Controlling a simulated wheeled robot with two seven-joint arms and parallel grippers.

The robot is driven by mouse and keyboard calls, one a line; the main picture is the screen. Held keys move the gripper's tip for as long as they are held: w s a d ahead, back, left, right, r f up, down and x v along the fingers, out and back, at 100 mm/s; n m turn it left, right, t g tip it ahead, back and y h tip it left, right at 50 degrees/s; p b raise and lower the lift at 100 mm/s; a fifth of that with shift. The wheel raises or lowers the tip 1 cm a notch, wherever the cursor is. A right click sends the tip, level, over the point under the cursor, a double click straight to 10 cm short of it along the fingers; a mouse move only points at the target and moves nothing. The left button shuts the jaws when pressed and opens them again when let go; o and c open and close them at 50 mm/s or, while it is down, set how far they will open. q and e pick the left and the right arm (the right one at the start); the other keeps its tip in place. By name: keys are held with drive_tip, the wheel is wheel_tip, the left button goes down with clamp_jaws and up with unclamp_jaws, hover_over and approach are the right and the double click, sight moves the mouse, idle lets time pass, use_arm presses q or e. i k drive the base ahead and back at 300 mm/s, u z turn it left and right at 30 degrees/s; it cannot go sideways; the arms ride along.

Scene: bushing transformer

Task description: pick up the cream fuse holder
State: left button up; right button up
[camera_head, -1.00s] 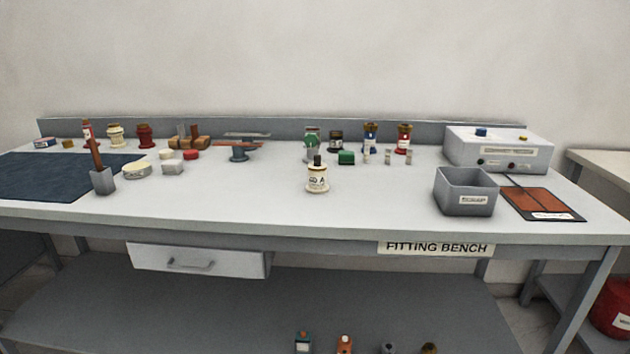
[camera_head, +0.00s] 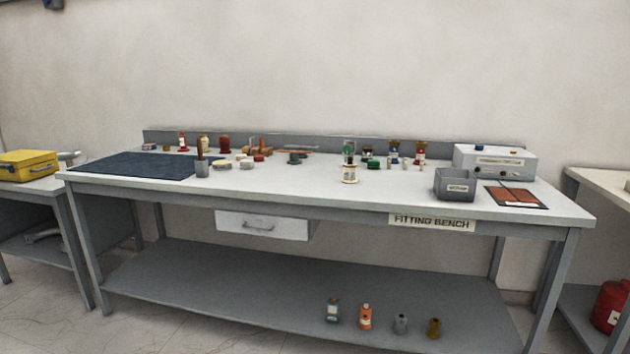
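Several small cream pieces lie on the fitting bench (camera_head: 310,184), and I cannot tell surely which is the fuse holder. A low cream piece (camera_head: 221,164) lies left of centre, right of a small grey holder (camera_head: 201,168). A small pale block (camera_head: 246,164) lies just right of it, beside a small red block (camera_head: 259,158). A cream labelled cylinder (camera_head: 350,174) stands upright near the middle. Neither of my grippers is in view.
A dark mat (camera_head: 130,165) covers the left end. A drawer (camera_head: 263,225) hangs under the top. Several small bottles stand on the lower shelf (camera_head: 270,283). The front middle is clear.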

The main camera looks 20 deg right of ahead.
sight(349, 171)
drive_tip(key=z, duration=0.7)
drive_tip(key=i, duration=0.7)
drive_tip(key=z, duration=0.6)
drive_tip(key=i, duration=0.9)
drive_tip(key=u, duration=0.4)
